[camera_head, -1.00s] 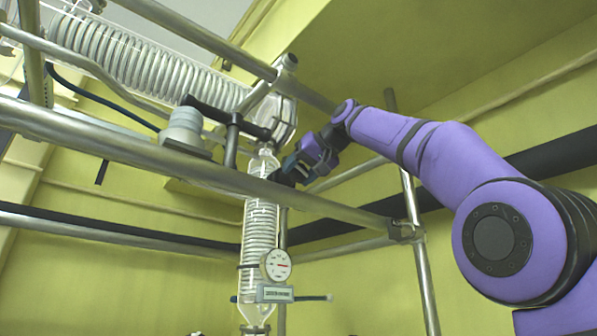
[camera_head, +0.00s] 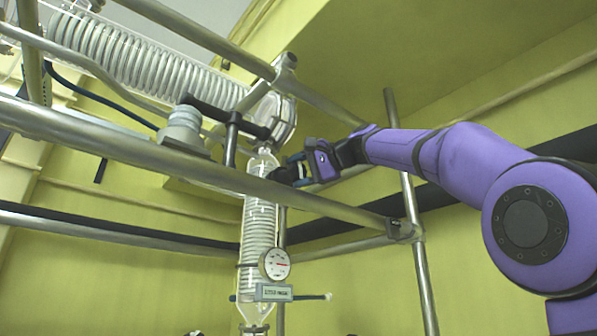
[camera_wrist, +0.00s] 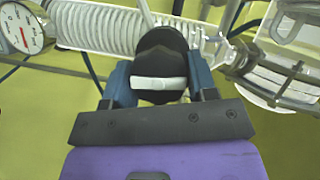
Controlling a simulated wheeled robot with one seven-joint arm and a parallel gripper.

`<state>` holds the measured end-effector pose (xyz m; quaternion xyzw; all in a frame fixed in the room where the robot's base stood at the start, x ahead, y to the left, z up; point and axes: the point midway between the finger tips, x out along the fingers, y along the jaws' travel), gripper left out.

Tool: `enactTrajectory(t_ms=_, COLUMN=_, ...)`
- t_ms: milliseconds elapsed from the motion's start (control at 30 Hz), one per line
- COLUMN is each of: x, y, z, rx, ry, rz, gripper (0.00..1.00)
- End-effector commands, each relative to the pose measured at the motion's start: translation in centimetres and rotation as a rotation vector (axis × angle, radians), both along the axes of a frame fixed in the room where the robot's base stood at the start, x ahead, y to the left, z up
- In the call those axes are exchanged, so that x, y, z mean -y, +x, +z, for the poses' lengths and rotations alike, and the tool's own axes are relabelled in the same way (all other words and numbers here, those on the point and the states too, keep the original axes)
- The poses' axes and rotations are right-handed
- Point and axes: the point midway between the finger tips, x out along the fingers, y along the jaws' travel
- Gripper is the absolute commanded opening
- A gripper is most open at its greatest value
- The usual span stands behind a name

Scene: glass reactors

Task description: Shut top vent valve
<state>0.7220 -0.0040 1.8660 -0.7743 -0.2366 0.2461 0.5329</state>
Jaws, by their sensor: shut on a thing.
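The top vent valve shows as a black round knob with a pale bar across its face, in the middle of the wrist view (camera_wrist: 160,50). In the head view its dark knob (camera_head: 285,173) sits beside the neck of the vertical glass column (camera_head: 259,225). My gripper (camera_wrist: 160,82) has its two blue fingers on either side of the knob and is shut on it. In the head view my gripper (camera_head: 298,170) reaches the knob from the right, just above a steel rail. The pale bar lies nearly level across the wrist view. The rail partly hides the valve's fitting.
A steel rail (camera_head: 330,206) crosses in front of the column, close under my gripper. A coiled glass condenser (camera_head: 150,65) slopes above left. A dial gauge (camera_head: 275,264) hangs on the column. A steel upright (camera_head: 415,240) stands behind my arm.

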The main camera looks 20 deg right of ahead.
Motion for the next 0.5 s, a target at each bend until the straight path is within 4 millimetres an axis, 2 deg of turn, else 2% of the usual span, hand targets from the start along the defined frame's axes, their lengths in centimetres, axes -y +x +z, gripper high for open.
enactTrajectory(t_ms=500, x=0.01, y=0.05, z=-0.35, rx=-0.155, ry=0.465, rz=0.000, gripper=0.29)
